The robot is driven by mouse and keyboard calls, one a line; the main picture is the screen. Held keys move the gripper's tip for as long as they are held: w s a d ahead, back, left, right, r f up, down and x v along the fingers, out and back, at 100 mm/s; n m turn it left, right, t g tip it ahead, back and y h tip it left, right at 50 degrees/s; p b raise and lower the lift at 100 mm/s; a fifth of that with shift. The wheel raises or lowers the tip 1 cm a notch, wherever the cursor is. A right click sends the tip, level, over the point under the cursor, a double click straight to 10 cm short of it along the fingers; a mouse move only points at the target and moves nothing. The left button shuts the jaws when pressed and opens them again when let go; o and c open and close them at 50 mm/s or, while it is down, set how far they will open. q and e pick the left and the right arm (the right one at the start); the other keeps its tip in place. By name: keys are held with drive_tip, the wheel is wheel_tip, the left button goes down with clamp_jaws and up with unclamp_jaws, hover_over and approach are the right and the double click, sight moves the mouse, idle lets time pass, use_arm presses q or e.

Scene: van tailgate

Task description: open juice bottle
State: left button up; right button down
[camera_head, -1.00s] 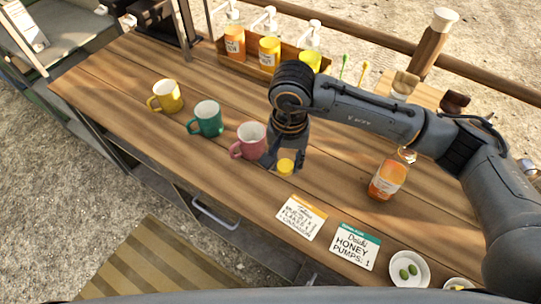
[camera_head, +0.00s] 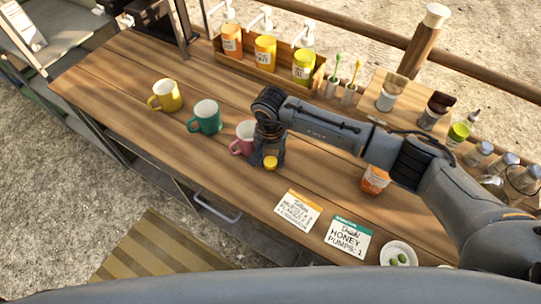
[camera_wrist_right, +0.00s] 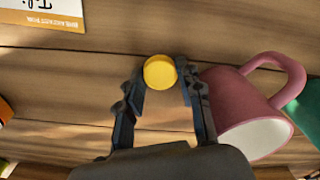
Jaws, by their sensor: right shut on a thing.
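My right gripper (camera_head: 268,158) points down at the table beside the pink mug (camera_head: 243,137). It is shut on a round yellow cap (camera_head: 270,163), which shows between the two fingertips in the right wrist view (camera_wrist_right: 160,72). The cap is close to the tabletop; I cannot tell whether it touches it. An orange juice bottle (camera_head: 374,181) with a white label stands on the table to the right. My right arm hides the bottle's top in the head view. My left gripper is not in view.
A green mug (camera_head: 206,117) and a yellow mug (camera_head: 165,95) stand left of the pink one. Two cards (camera_head: 297,210) (camera_head: 346,240) and a white dish (camera_head: 397,256) lie near the front edge. Pump bottles in a wooden rack (camera_head: 250,69) stand at the back.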

sight(270, 161)
drive_tip(key=shift+f, duration=0.2)
drive_tip(key=c, duration=0.9)
unclamp_jaws()
drive_tip(key=shift+o, duration=0.2)
drive_tip(key=shift+r, duration=0.15)
drive_tip(key=shift+r, duration=0.2)
wheel_tip(270, 161, up, 12)
drive_tip(key=b, duration=0.4)
drive_tip(key=shift+f, duration=0.15)
